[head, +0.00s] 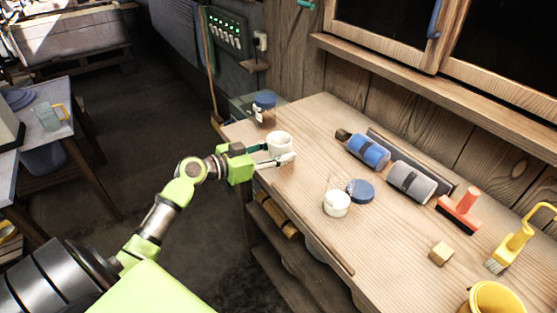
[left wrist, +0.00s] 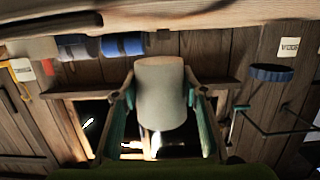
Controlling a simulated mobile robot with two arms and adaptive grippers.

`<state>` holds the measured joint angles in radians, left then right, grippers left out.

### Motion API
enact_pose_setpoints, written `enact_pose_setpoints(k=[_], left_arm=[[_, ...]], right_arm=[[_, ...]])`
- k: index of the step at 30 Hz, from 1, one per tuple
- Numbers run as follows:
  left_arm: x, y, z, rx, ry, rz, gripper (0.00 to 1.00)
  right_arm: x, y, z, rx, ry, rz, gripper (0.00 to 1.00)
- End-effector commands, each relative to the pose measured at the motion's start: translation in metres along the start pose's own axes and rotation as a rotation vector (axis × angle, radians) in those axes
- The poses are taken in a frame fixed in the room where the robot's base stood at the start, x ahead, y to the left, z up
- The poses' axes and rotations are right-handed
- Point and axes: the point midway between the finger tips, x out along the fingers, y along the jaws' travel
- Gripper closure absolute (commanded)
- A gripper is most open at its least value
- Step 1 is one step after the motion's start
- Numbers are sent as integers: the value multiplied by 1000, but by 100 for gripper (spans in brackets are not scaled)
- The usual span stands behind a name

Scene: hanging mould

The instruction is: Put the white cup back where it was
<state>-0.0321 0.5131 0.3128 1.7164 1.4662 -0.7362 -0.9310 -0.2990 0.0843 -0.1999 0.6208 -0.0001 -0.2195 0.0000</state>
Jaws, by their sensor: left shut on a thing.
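A white cup (head: 280,141) is between the fingers of my left gripper (head: 284,152), at the far left end of the wooden bench. My left gripper is shut on it, one finger on each side. In the left wrist view the white cup (left wrist: 160,88) looks pale and fills the gap between the green-lined fingers. I cannot tell whether its base touches the bench top. My right gripper is not in view.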

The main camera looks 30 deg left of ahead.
Motion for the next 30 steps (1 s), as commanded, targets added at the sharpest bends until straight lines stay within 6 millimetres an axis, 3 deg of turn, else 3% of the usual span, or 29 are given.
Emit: enact_pose_setpoints(k=[8,15,28,29,30], left_arm=[[10,-11,14,-2,0,0,83],[14,-10,40,-1,0,0,83],[15,-10,46,2,0,1,83],[15,-10,45,1,0,1,55],[15,-10,45,1,0,1,45]], right_arm=[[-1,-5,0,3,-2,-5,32],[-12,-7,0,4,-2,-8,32],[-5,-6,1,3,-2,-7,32],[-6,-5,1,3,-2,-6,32],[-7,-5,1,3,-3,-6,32]])
